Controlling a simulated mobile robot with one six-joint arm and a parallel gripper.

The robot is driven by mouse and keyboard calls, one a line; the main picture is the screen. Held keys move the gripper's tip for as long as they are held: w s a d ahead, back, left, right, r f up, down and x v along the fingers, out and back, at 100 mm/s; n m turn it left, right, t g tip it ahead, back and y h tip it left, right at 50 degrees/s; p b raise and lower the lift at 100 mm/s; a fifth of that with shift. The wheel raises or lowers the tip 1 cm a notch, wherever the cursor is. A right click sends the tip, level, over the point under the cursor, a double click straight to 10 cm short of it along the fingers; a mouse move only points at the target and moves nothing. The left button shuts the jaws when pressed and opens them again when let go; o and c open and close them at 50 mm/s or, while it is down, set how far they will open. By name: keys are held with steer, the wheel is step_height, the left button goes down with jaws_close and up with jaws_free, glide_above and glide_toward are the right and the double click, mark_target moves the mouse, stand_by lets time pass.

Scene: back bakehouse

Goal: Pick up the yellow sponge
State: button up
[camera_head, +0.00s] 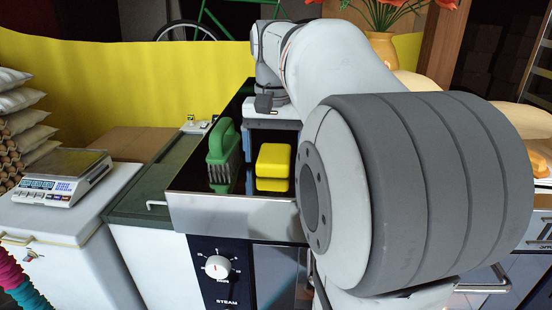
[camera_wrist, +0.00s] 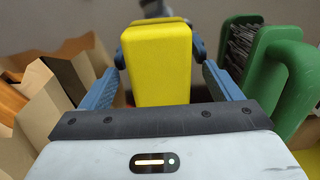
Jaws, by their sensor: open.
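The yellow sponge (camera_head: 273,160) lies on the dark, glossy top of the steam oven (camera_head: 237,212), near its front edge, and its reflection shows below it. In the wrist view the sponge (camera_wrist: 158,65) is between the two blue fingers of my gripper (camera_wrist: 160,72). The gripper is open, and small gaps seem to show beside the sponge. In the head view my gripper (camera_head: 270,128) is just behind and above the sponge, partly hidden by my arm.
A green brush (camera_head: 222,150) stands just left of the sponge, close to my gripper; it also shows at the right in the wrist view (camera_wrist: 282,70). A digital scale (camera_head: 60,178) sits on a white cabinet at the left. A yellow sheet (camera_head: 130,85) stands behind.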

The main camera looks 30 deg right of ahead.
mark_target(275, 153)
steer(key=shift+c, duration=0.5)
steer(key=c, duration=1)
steer(key=shift+o, duration=0.2)
steer(key=shift+r, duration=0.15)
step_height(275, 153, up, 10)
steer(key=o, duration=0.3)
steer(key=shift+c, duration=1.2)
steer(key=shift+s, duration=0.15)
